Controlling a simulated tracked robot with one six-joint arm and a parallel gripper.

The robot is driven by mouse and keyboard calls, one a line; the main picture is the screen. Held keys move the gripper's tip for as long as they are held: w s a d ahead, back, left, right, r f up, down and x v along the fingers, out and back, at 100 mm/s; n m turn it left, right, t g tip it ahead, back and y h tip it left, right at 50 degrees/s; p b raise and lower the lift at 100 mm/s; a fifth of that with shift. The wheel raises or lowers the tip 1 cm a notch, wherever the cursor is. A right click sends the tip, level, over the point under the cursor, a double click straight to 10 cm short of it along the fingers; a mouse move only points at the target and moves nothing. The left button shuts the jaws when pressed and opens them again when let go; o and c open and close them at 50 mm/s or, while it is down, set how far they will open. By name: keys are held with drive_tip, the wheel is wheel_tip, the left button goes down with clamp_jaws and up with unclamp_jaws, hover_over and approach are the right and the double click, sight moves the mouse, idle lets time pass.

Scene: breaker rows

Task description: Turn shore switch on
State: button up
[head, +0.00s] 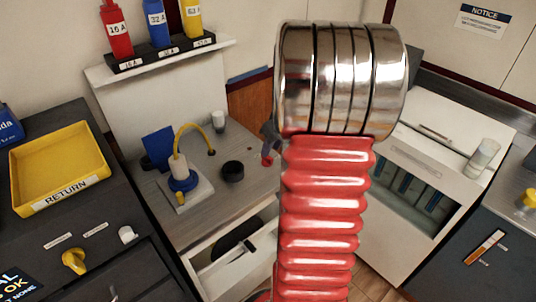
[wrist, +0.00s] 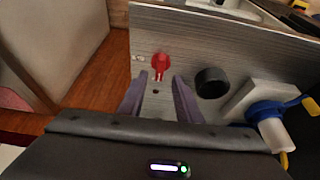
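A red switch knob (wrist: 160,66) stands on the grey worktop in the wrist view, with tiny unreadable pale marks to its left. I take it as the shore switch, but no legible label shows. Its narrow handle looks roughly vertical in that picture. In the head view only a bit of the red knob (head: 267,160) shows, beside my red ribbed arm. My gripper (wrist: 160,78) is open, its two grey-purple fingers pointing at the knob, one to each side. I cannot tell whether the fingertips reach around it; no contact shows. My arm hides most of the gripper in the head view.
A black round cap (wrist: 212,82) stands right of the knob. Beyond it are a blue plug (wrist: 266,112) and a white block (wrist: 250,95), with a yellow cable. In the head view, an open drawer (head: 236,248) is below the worktop; a yellow RETURN tray (head: 58,168) sits left.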

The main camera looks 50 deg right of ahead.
sight(267, 159)
drive_tip(key=shift+x, duration=2.4)
drive_tip(key=shift+c, duration=0.2)
